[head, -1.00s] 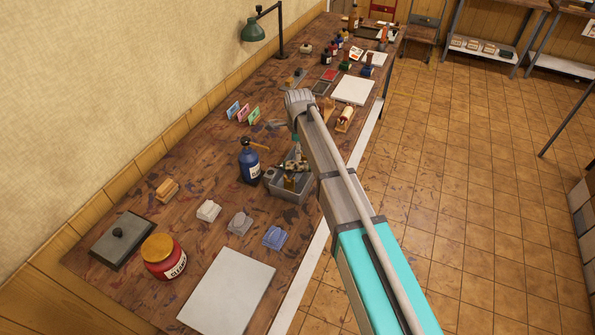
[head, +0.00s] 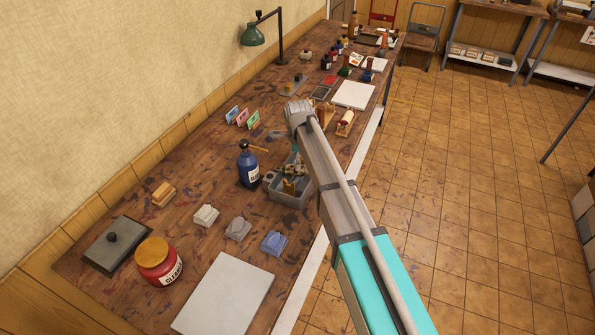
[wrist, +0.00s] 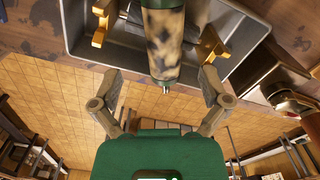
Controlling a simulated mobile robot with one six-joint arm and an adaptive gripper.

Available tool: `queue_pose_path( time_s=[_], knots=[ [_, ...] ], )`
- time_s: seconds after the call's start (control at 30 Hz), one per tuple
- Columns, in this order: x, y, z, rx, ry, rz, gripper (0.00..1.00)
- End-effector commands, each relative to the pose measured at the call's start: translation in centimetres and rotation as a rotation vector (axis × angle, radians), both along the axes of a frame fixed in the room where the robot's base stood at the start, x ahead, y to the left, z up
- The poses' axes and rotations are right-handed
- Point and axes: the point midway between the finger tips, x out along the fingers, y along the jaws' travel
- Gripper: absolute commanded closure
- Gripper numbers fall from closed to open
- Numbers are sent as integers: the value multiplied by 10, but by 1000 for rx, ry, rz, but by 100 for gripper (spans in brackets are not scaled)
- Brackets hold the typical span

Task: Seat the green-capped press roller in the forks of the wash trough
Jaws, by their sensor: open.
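The press roller (wrist: 163,45), with a mottled tan-and-black sleeve and green ends, shows in the wrist view between my fingers, a bare pin at its near end. The grey wash trough (wrist: 75,45) lies behind it, with a gold fork (wrist: 103,28) on the left and another gold fork (wrist: 212,42) on the right. My gripper (wrist: 160,80) is open, its fingers apart on either side of the roller. I cannot tell whether the roller rests in the forks. In the head view the trough (head: 274,196) is partly hidden by my arm.
A blue bottle (head: 248,165) stands close left of the trough. Grey and blue blocks (head: 274,243) sit nearer. Another roller on a stand (head: 345,121) is beyond my arm.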

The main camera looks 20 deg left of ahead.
Motion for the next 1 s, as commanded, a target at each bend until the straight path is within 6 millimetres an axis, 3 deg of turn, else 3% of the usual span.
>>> queue_pose_path(
  time_s=[0.63, 1.0],
  knots=[
    [4, 5, -45, 0, 0, 0, 4],
    [4, 5, -52, 0, 0, 0, 4]
  ],
)
